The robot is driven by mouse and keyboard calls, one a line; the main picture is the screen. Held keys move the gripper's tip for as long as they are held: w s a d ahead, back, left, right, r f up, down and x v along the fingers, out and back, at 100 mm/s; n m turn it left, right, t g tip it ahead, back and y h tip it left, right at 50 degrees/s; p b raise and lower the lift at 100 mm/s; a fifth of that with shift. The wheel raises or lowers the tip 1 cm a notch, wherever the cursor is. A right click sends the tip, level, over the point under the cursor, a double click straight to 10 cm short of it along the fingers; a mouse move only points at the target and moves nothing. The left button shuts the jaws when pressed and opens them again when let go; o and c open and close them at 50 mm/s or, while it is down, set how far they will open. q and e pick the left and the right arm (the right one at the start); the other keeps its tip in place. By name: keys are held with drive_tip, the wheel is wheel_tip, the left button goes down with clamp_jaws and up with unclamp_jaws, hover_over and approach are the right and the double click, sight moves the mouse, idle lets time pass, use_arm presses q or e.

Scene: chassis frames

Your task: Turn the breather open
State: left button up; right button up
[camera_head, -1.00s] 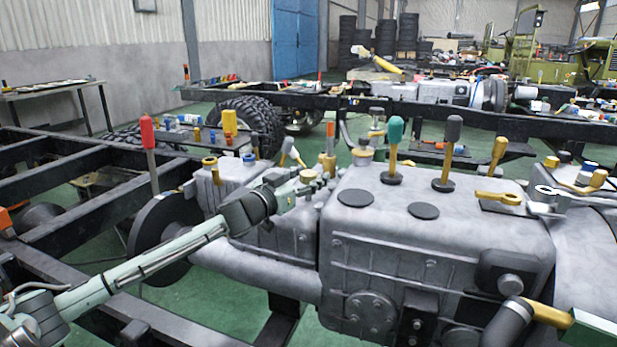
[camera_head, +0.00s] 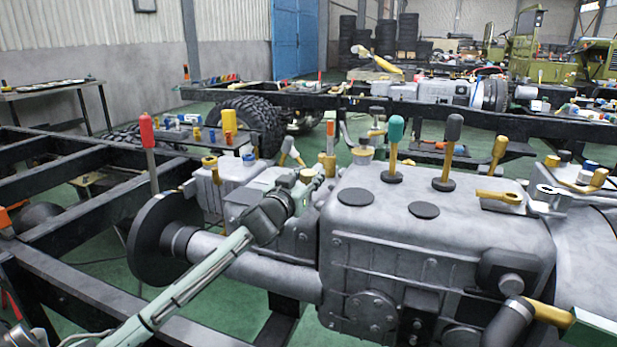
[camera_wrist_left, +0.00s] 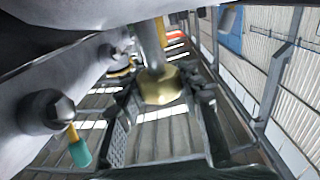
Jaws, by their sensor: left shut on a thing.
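In the left wrist view, a brass hex-shaped fitting (camera_wrist_left: 162,87), which I take to be the breather, sits on a grey stem between the two dark fingers of my left gripper (camera_wrist_left: 165,98). The fingers are shut on it. In the head view my left gripper (camera_head: 313,183) is small and partly hidden by its own wrist, at the left end of the large grey gearbox housing (camera_head: 440,240). Whether the breather has turned is not clear from this view. My right gripper is in neither view.
Teal-knobbed (camera_head: 396,130) and black-knobbed levers (camera_head: 453,130) stand on the housing, right of my gripper. A red-topped lever (camera_head: 147,132) and a dark disc (camera_head: 150,240) are to the left. Black chassis rails (camera_head: 60,270) run below my arm.

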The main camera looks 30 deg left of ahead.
use_arm(q)
drive_tip(key=shift+y, duration=0.3)
drive_tip(key=o, duration=1.2)
drive_tip(key=shift+c, duration=0.2)
drive_tip(key=v, duration=1.2)
